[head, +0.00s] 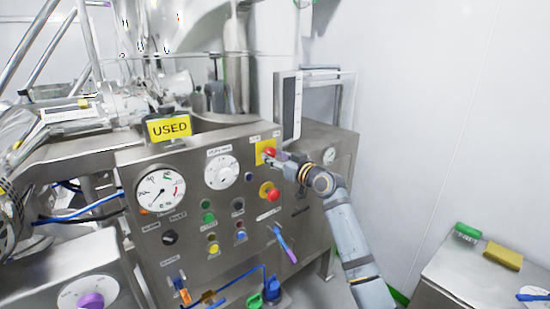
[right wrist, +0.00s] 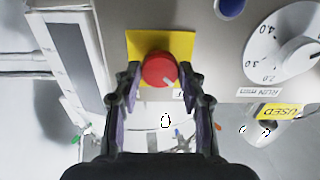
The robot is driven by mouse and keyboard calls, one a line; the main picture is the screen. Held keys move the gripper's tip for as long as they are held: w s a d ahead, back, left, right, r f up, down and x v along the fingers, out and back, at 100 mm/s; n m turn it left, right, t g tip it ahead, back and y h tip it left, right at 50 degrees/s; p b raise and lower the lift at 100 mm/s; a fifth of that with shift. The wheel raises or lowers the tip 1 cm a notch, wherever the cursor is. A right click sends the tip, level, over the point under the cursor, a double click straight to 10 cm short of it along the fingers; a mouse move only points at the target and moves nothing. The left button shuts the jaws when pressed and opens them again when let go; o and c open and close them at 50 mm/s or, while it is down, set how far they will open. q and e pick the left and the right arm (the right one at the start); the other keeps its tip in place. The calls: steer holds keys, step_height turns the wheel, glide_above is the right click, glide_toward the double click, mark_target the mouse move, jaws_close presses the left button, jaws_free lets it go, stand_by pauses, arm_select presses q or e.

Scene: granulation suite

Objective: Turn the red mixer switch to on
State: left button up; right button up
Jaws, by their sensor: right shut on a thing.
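The red mixer switch (head: 269,151) is a round red knob on a yellow plate (head: 259,157) at the upper right of the steel control panel. My right gripper (head: 272,156) reaches it from the right and covers part of it. In the right wrist view the red knob (right wrist: 159,69) sits between the two fingertips of my right gripper (right wrist: 159,74), which is shut on it. A small pale mark shows near the knob's lower right edge. My left gripper is not in view.
Another red button (head: 272,195) on yellow sits below the switch. A gauge (head: 160,190), a white dial (head: 221,172) and several coloured buttons share the panel. A yellow USED sign (head: 170,128) stands above. A side table (head: 448,277) holds green and yellow items at right.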

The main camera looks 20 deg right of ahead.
steer(key=shift+m, duration=0.3)
steer(key=m+p, duration=0.1)
steer(key=m, duration=0.2)
steer(key=shift+r, duration=0.1)
steer(key=m+p, duration=0.2)
steer(key=m, duration=0.3)
steer(key=m+p, duration=0.3)
steer(key=m, duration=0.2)
steer(key=shift+r, duration=0.1)
steer(key=shift+m+p, duration=1.35)
steer(key=shift+m, duration=0.75)
steer(key=shift+f, duration=0.2)
steer(key=o, duration=1.2)
steer(key=shift+c, duration=0.2)
